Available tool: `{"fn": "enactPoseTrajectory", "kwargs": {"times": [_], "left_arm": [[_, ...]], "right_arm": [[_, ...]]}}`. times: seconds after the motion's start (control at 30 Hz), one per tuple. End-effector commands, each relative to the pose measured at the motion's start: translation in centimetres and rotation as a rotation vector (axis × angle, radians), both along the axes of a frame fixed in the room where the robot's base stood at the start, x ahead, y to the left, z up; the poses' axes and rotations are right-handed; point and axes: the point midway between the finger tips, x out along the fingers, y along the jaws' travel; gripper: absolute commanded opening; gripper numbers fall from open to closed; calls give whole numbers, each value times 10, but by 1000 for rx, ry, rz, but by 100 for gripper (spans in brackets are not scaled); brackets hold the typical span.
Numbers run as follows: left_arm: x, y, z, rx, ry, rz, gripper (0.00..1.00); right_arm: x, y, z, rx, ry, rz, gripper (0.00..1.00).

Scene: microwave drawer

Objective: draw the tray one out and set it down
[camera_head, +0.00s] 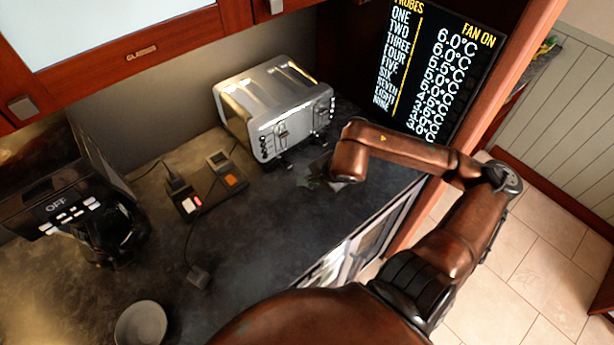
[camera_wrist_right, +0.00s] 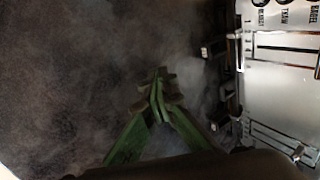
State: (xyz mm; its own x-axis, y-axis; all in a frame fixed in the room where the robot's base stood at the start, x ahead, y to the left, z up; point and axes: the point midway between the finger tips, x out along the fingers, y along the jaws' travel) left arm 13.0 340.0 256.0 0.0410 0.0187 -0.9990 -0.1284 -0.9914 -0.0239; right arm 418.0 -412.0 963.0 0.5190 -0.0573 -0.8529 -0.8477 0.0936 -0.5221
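No tray can be made out in either view. My right gripper (camera_head: 316,180) hangs over the dark countertop (camera_head: 250,235), just in front of the silver toaster (camera_head: 275,105); my wrist partly hides it in the head view. In the right wrist view its green fingers (camera_wrist_right: 158,88) meet at the tips with nothing seen between them. The toaster's front (camera_wrist_right: 285,80) stands to the right of the fingers there, apart from them. An appliance front (camera_head: 355,250) with pale frames and dark panes shows below the counter edge. My left gripper is not in view.
A coffee machine (camera_head: 75,205) reading OFF stands at the left. A small dark device (camera_head: 207,190) with a cable lies mid-counter. A grey bowl (camera_head: 141,323) sits at the front left. A probe temperature display (camera_head: 435,70) stands behind my right arm. Tiled floor (camera_head: 510,290) lies right.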

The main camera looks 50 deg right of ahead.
Motion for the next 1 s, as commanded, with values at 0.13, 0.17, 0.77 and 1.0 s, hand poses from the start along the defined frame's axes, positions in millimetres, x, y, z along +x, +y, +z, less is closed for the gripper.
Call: {"fn": "enactPoseTrajectory", "kwargs": {"times": [0.13,0.17,0.77,1.0], "left_arm": [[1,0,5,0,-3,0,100],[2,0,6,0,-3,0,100],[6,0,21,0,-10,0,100],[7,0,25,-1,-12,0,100]], "right_arm": [[-9,1,1,0,0,0,0],[-11,1,1,1,0,-1,0],[-45,5,2,1,0,-1,0],[-59,7,2,1,1,0,0]]}}
